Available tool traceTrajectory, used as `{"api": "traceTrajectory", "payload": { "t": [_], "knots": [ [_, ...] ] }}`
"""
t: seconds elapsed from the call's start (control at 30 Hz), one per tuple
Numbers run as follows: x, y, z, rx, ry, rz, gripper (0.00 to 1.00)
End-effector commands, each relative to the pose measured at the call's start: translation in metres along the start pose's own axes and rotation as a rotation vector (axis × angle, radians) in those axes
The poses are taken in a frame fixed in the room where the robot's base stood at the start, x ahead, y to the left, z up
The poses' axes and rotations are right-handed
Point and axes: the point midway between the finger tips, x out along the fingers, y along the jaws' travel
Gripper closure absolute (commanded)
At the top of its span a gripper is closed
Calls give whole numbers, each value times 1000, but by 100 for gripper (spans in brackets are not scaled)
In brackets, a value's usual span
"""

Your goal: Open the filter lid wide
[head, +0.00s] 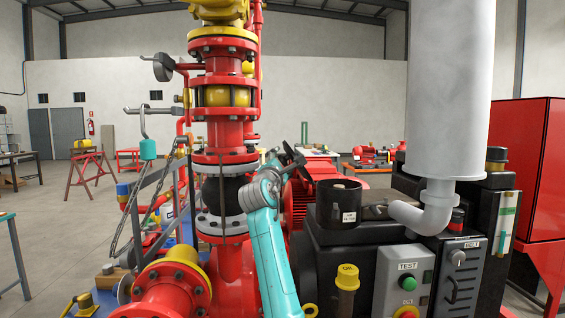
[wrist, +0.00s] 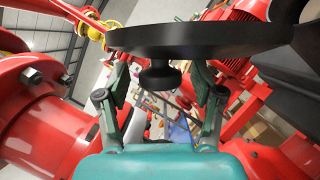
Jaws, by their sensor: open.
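The filter is a black cylindrical can (head: 338,212) with a white label, on top of the dark engine block. In the wrist view a black round lid (wrist: 200,37) is seen nearly edge-on across the upper middle, with a black knob (wrist: 160,79) under it. My gripper (wrist: 160,72) is open, its two fingers apart on either side of the knob, not closed on it. In the head view my gripper (head: 293,155) is left of and above the can. The lid's hinge is not clear, and the lid is hard to separate from my dark fingers there.
A grey exhaust cylinder (head: 451,90) stands right of the can, its elbow (head: 425,214) close by. A red flanged pipe stack (head: 224,135) stands left of my arm. A yellow-capped filler (head: 346,285) and a control panel (head: 407,285) are in front.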

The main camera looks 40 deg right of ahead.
Motion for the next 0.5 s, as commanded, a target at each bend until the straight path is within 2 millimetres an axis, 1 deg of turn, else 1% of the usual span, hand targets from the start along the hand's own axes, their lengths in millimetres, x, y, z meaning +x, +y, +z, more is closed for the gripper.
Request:
{"api": "traceTrajectory", "payload": {
  "t": [0.13, 0.4, 0.47, 0.5],
  "knots": [
    [7, 0, 0, -1, 0, -1, 33],
    [8, 0, 0, 0, 1, 0, 33],
    [8, 0, 0, 0, 0, 0, 48],
    [8, 0, 0, -1, 1, 0, 58]
  ]
}}
